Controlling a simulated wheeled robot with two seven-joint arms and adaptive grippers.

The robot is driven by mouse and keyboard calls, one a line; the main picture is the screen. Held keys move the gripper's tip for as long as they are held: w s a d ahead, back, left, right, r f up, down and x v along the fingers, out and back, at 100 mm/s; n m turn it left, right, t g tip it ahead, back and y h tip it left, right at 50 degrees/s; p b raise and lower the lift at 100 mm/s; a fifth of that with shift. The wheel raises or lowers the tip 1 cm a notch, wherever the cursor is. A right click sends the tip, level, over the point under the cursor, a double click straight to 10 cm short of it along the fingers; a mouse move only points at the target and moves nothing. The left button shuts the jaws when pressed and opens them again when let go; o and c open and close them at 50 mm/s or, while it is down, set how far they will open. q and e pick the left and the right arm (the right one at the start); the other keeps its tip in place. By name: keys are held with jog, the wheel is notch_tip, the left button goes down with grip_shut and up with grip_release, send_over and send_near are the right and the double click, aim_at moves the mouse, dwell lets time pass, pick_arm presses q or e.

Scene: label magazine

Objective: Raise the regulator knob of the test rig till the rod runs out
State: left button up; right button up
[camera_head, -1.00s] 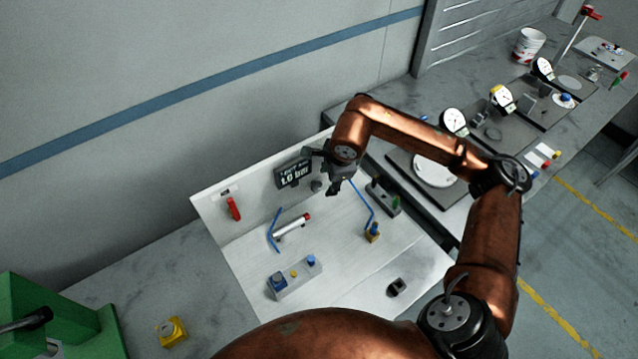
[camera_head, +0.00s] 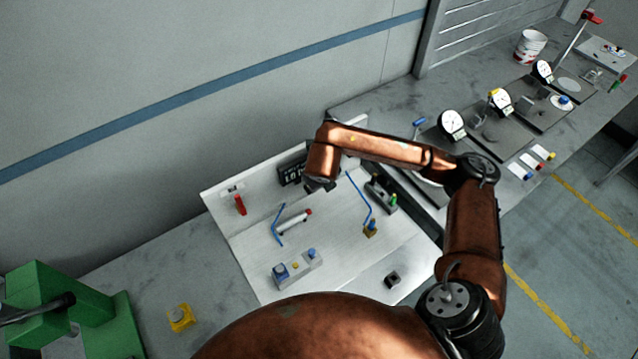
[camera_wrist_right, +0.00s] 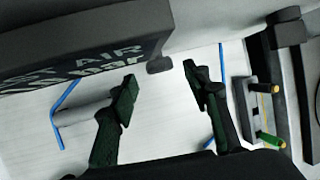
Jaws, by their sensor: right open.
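The test rig is a white board with an upright back panel (camera_head: 222,213). Its dark display (camera_head: 290,175) reads 1.0 bar, partly covered by my arm; its lettering also shows in the wrist view (camera_wrist_right: 75,62). The regulator knob (camera_wrist_right: 159,65) is a small dark stub below the display's edge, hidden in the head view. My right gripper (camera_wrist_right: 160,76) is open, its fingertips on either side of the knob in the picture; contact cannot be told. A pale cylinder with a red end (camera_head: 294,222) lies on the board; no extended rod can be made out. My left gripper is not in view.
Blue tubes (camera_head: 359,196) run over the board. A grey block with blue buttons (camera_head: 297,268) and a valve block with a green part (camera_head: 381,194) stand on it. A red lever (camera_head: 240,204) is on the back panel. Dial gauges (camera_head: 452,124) stand to the right.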

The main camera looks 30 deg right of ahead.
jog(key=shift+x, duration=1.85)
jog(key=shift+c, duration=0.6)
jog(key=c, duration=1)
jog(key=shift+d+f+y+b, duration=0.2)
jog(key=shift+f+y+b, duration=0.05)
jog(key=shift+y+b, duration=0.5)
jog(key=shift+c, duration=0.2)
jog(key=shift+m+y+b, duration=0.3)
jog(key=shift+y+b, duration=0.05)
jog(key=shift+y, duration=0.2)
jog(key=shift+r+g, duration=0.2)
jog(key=shift+g, duration=0.1)
jog(key=shift+r+y, duration=0.1)
jog(key=shift+y, duration=0.2)
jog(key=o, duration=1.2)
jog(key=shift+c, duration=0.2)
